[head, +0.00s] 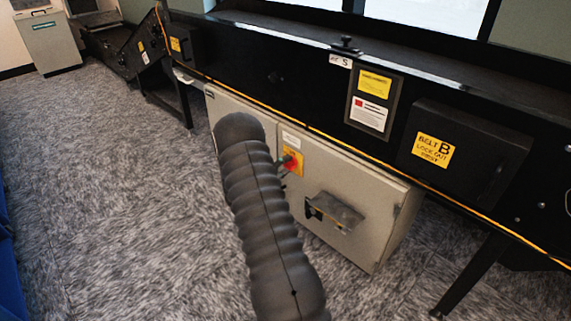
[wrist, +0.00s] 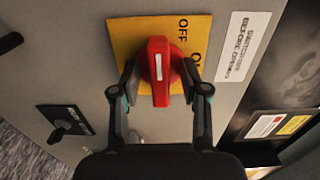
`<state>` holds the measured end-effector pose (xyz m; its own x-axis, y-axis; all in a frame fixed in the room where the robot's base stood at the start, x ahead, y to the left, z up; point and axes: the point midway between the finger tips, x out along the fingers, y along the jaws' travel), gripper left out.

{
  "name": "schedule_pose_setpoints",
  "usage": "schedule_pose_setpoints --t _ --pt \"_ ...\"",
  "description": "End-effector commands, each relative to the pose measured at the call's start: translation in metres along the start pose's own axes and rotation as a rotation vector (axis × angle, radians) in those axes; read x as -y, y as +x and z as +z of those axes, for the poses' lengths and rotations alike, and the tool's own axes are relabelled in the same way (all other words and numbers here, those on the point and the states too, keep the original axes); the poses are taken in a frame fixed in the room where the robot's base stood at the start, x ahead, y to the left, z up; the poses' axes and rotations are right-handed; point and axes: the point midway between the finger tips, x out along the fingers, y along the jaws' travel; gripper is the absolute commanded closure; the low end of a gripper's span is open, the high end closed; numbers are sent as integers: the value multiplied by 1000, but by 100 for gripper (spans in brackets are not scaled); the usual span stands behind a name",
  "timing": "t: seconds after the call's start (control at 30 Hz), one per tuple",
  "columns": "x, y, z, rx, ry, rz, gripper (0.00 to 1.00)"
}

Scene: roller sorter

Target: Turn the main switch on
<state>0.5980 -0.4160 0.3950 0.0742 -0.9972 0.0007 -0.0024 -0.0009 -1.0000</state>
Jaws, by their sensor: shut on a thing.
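The main switch is a red rotary knob (wrist: 160,72) on a yellow plate (wrist: 125,35) marked OFF and ON. In the wrist view its white line runs nearly straight up and down the picture. The OFF label lies to its upper right and the ON label, partly hidden by a finger, to its right. My gripper (wrist: 161,88) is shut on the knob, one finger on each side. In the head view the red knob (head: 292,163) shows on the grey cabinet's front (head: 325,175), just right of my arm, which hides most of my gripper.
A black latch or handle (wrist: 65,122) on a dark plate is at left in the wrist view. A bracket (head: 335,210) sticks out of the cabinet below the switch. The black conveyor frame (head: 310,85) runs above the cabinet. Carpet in front is clear.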

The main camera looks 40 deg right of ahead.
Motion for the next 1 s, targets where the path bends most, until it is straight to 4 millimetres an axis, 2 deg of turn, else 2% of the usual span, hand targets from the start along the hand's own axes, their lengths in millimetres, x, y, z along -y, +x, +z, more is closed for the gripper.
schedule_pose_setpoints --t 0.03,0.1,1.0 --pt "2 7 -1 -3 6 -2 100" --pt "2 8 -1 -4 8 -2 100" --pt "2 12 -2 -6 415 -4 100"
